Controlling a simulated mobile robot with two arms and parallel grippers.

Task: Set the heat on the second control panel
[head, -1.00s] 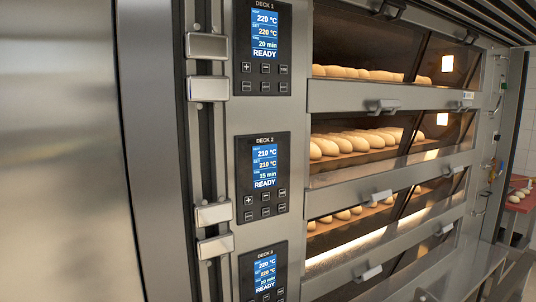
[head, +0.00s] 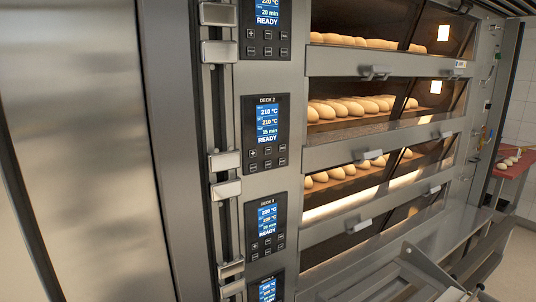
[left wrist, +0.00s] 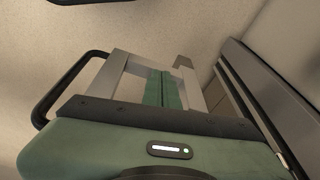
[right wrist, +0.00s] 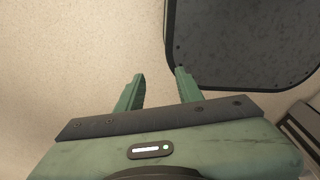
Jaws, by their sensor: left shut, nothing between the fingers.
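The second control panel, labelled DECK 2 (head: 265,135), is a black plate on the oven front in the head view. Its lit blue screen (head: 266,122) reads 210 °C, 210 °C, 15 min and READY. A plus button (head: 253,153) and several other small buttons sit below the screen. No gripper touches the panel in the head view. My left gripper (left wrist: 163,88) shows in the left wrist view with its green fingers together and empty. My right gripper (right wrist: 158,86) shows in the right wrist view with its fingers apart and nothing between them.
The top panel (head: 265,30) is partly cut off. The DECK 3 panel (head: 266,228) and a bottom panel (head: 267,288) sit below. Metal brackets (head: 224,160) line a slot left of the panels. Oven decks with loaves (head: 350,108) are right. A red table (head: 515,165) stands far right.

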